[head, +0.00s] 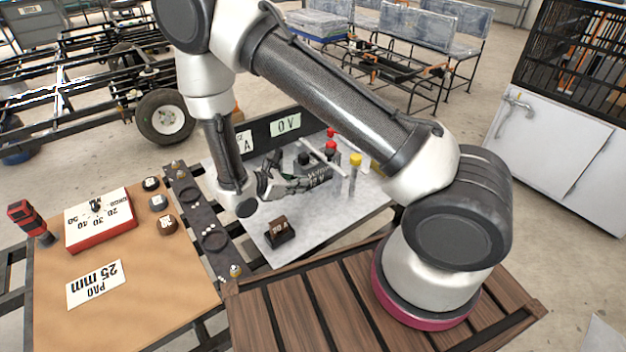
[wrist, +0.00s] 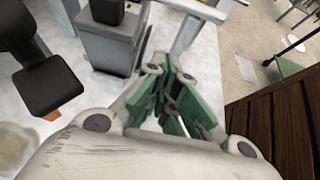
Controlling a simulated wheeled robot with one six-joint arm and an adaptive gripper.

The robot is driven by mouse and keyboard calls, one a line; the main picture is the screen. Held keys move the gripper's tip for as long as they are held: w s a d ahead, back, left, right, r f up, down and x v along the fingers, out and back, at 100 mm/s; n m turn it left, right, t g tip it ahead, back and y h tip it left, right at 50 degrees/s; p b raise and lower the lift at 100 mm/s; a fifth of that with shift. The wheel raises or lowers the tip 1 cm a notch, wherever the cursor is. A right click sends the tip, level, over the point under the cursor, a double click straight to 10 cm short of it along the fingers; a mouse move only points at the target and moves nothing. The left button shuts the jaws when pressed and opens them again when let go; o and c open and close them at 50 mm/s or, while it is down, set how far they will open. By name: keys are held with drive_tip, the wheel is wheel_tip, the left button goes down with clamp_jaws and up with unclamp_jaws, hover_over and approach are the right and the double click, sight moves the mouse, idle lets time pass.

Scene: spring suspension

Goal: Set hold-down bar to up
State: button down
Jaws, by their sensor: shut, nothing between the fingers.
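A pale, thin bar (head: 322,156), which looks like the hold-down bar, lies slanted over a dark block on the light metal bench plate. I cannot tell from its angle whether it is up or down. My gripper (head: 266,184) is low over the plate, to the left of the bar and apart from it as far as I can see. In the wrist view its green and grey fingers (wrist: 168,95) are together with nothing between them. Pale metal bars (wrist: 186,36) show beyond the fingertips; I cannot tell which one is the hold-down bar.
Red-capped and yellow-capped posts (head: 355,160) stand right of the bar. A dark panel (head: 262,132) marked 0 V stands behind. A dark brown block (head: 279,231) sits in front. A grey box (wrist: 108,48) with a black top is near the fingers. The plate's front is mostly clear.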

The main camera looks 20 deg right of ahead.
drive_tip(key=x, duration=0.8)
drive_tip(key=shift+d+f, duration=0.15)
drive_tip(key=shift+d, duration=0.1)
drive_tip(key=r, duration=0.1)
drive_tip(key=d+r, duration=0.1)
drive_tip(key=shift+w+r, duration=0.2)
drive_tip(key=shift+r, duration=0.1)
drive_tip(key=shift+d+r, duration=0.15)
drive_tip(key=shift+r, duration=0.35)
drive_tip(key=shift+r, duration=0.15)
drive_tip(key=w+a+r+n+g+h, duration=0.1)
drive_tip(key=w+r+n+g, duration=0.15)
drive_tip(key=r, duration=0.45)
drive_tip(key=w+r+n+g+h, duration=0.2)
drive_tip(key=r+n+g, duration=0.15)
drive_tip(key=r, duration=0.35)
drive_tip(key=w+a+r, duration=0.3)
drive_tip(key=w+r, duration=0.2)
drive_tip(key=w, duration=0.6)
